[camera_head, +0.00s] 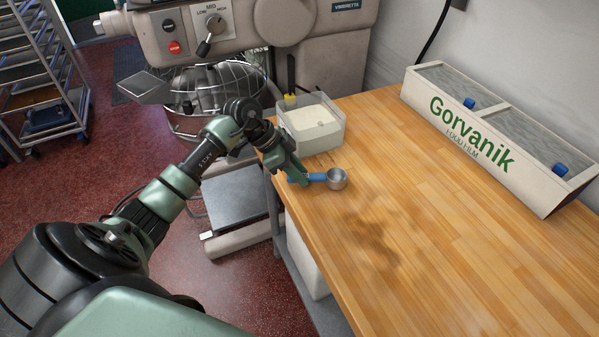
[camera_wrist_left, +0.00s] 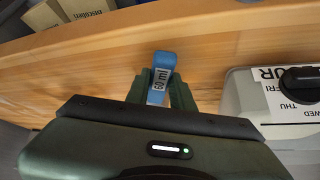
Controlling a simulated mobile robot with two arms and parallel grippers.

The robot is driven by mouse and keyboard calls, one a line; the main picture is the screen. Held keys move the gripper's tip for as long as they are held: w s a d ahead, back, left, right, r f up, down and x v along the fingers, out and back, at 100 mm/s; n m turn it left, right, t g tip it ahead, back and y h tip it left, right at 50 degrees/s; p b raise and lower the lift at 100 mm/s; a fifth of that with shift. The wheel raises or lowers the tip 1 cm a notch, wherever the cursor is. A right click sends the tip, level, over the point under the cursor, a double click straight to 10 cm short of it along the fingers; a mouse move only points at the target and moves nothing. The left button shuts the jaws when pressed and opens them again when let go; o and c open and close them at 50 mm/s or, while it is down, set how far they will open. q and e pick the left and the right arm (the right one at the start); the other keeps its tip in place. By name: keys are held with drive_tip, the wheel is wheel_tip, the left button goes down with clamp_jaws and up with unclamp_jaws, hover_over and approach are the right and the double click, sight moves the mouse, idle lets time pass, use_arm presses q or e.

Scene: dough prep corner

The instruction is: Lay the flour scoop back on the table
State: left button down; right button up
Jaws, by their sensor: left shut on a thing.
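The flour scoop has a round metal cup (camera_head: 337,179) and a blue handle (camera_head: 316,177). My left gripper (camera_head: 300,178) is shut on the handle, near the left edge of the wooden table (camera_head: 450,230). The cup points right, over the tabletop. I cannot tell whether the scoop touches the wood or hangs just above it. In the left wrist view the blue handle (camera_wrist_left: 163,62), marked 60 ml, sits between the two fingers (camera_wrist_left: 160,88). The metal cup does not show there. My right gripper is not in view.
A flour bin (camera_head: 318,142) stands just behind the gripper; its labelled side shows in the left wrist view (camera_wrist_left: 245,100). A long Gorvanik box (camera_head: 490,130) lies along the wall. A large mixer (camera_head: 230,40) stands behind the table. The middle and front of the tabletop are clear.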

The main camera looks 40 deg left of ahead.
use_arm(q)
drive_tip(key=shift+f, duration=0.2)
drive_tip(key=c, duration=1.2)
unclamp_jaws()
drive_tip(key=shift+f, duration=0.15)
drive_tip(key=shift+r, duration=0.2)
drive_tip(key=b+v, duration=0.2)
drive_tip(key=v, duration=1)
